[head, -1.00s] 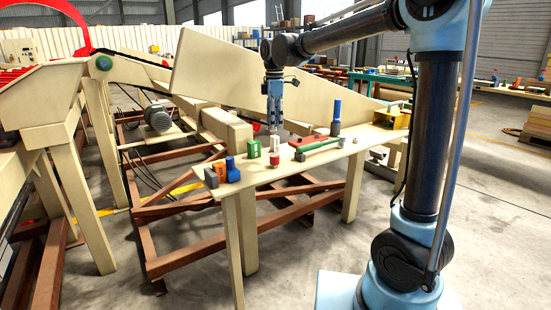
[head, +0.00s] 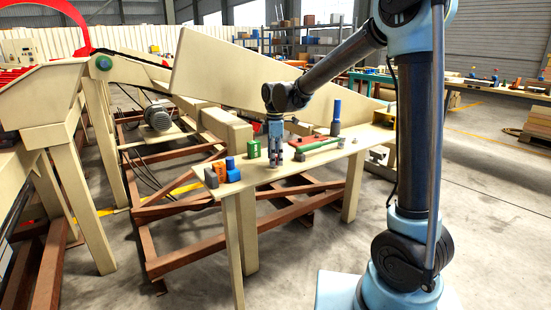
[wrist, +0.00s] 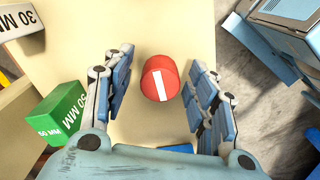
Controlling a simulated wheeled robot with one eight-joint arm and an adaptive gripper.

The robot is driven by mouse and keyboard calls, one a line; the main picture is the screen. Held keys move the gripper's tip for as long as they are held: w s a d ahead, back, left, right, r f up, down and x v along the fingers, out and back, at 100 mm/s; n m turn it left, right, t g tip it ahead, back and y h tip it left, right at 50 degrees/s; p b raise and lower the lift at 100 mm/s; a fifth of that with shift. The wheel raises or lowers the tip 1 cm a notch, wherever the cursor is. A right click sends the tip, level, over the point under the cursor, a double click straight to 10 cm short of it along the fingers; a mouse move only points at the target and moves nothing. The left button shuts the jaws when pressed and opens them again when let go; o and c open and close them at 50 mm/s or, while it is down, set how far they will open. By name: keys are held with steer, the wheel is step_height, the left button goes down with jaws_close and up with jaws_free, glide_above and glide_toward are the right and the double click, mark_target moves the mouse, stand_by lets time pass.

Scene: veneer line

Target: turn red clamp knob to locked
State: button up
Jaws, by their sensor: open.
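The red clamp knob (wrist: 167,71), round with a white bar across its top, stands on the cream bench top (wrist: 150,125) in the wrist view. The bar runs nearly up and down in the picture, tilted slightly. My gripper (wrist: 160,84) is open, with one finger on each side of the knob and a visible gap on both sides. In the head view my gripper (head: 275,160) points down at the bench and hides the knob. I see no lock mark beside the knob.
Orange (head: 219,170) and blue pieces (head: 233,173) sit left.

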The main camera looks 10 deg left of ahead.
steer(key=shift+f, duration=0.1)
steer(key=c, duration=1)
steer(key=shift+c, duration=0.2)
steer(key=shift+m, duration=0.3)
steer(key=m, duration=0.3)
steer(key=shift+m, duration=0.4)
steer(key=m, duration=0.4)
steer(key=shift+m, duration=0.3)
steer(key=m, duration=0.8)
steer(key=shift+m, duration=0.6)
